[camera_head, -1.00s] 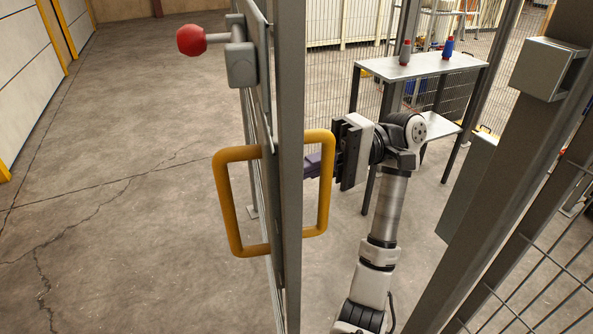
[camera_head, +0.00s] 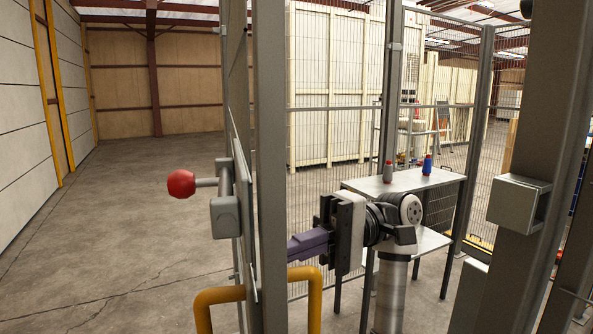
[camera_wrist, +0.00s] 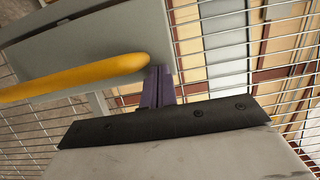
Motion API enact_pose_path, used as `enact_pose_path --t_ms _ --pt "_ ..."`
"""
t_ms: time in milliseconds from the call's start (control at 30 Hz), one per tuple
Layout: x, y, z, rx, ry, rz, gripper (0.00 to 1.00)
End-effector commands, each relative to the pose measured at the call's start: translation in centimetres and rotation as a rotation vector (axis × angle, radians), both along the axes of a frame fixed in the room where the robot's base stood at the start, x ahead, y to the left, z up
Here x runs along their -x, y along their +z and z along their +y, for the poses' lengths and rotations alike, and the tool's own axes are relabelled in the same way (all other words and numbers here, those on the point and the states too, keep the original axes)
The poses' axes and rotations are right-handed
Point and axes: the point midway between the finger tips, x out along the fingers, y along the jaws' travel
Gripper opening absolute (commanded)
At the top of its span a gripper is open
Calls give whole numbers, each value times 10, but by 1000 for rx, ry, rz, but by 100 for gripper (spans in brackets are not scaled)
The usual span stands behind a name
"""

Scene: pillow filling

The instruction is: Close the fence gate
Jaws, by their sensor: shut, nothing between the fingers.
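The fence gate (camera_head: 270,150) stands nearly edge-on in the head view, left of my arm. Its yellow handle (camera_head: 314,298) shows a bar on each side of the gate, cut off by the bottom edge. A red knob (camera_head: 181,184) on a grey latch sticks out on the gate's left side. My gripper (camera_head: 292,246) is shut and empty, with purple fingers pointing at the gate's right face, just above the handle's top. In the wrist view the fingers (camera_wrist: 158,87) lie beside the end of the yellow handle (camera_wrist: 80,76); contact cannot be told.
A grey box (camera_head: 518,201) is fixed to the fence post (camera_head: 555,110) at right. Behind my arm is a metal table (camera_head: 400,183) with a grey-red bottle (camera_head: 388,172) and a blue-red bottle (camera_head: 427,166). Open concrete floor (camera_head: 120,230) lies left of the gate.

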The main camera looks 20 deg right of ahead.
Motion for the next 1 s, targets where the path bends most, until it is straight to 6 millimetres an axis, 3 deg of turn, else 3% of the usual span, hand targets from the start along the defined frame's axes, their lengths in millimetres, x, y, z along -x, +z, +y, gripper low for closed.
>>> enact_pose_path --t_ms 300,500,700,1000 --pt "0 71 0 2 0 -2 0" --pt "0 100 0 1 0 -2 0" --pt "0 111 0 1 0 0 0" --pt "-8 108 -2 -35 -22 1 0"
